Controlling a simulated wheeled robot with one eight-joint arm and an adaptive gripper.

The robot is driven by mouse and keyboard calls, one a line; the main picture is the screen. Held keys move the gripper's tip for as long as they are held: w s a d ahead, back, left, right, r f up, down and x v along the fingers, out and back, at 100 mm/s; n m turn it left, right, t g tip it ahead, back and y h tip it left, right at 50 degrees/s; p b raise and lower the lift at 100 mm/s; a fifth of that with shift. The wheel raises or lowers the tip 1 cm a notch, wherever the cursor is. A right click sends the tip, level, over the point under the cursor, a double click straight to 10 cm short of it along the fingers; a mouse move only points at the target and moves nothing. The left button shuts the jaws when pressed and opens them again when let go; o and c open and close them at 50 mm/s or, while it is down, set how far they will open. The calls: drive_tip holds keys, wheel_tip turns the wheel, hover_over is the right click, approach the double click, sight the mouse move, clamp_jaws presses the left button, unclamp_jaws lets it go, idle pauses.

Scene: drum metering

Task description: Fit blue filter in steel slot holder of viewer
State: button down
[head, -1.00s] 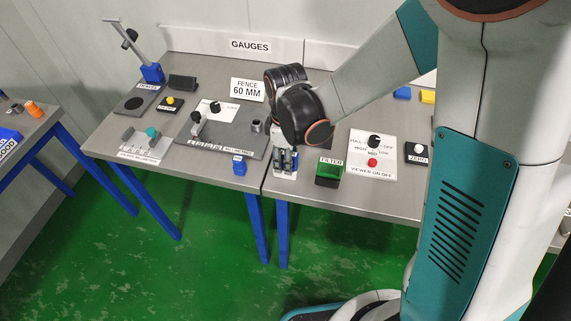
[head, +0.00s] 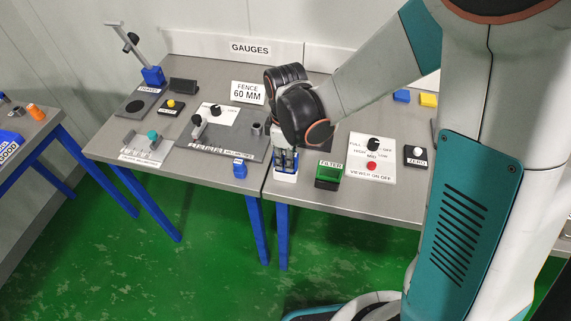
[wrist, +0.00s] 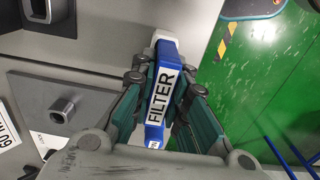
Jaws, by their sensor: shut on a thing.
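The blue filter (wrist: 150,135) is a narrow block with a white FILTER label on top. My gripper (wrist: 160,100) is shut on it, a finger along each long side. In the head view my gripper (head: 285,158) is low at the table's front edge, over a white block (head: 285,176), with some blue showing between them. That white block also shows beyond the filter in the wrist view (wrist: 165,38). I cannot tell whether the filter still touches it. The viewer panel (head: 385,152) is to the right. I cannot make out the steel slot holder for certain.
A green filter (head: 328,175) in a dark stand is just right of my gripper. A grey plate (head: 240,143) with a metal tube (head: 257,128) is to the left, and a small blue block (head: 239,170) is at the front edge. A FENCE 60 MM sign (head: 248,92) stands behind.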

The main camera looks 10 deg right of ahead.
drive_tip(key=shift+r+p, duration=1.35)
drive_tip(key=shift+r, duration=0.7)
drive_tip(key=shift+r+p, duration=1.25)
drive_tip(key=shift+r, duration=0.65)
drive_tip(key=shift+d, duration=0.1)
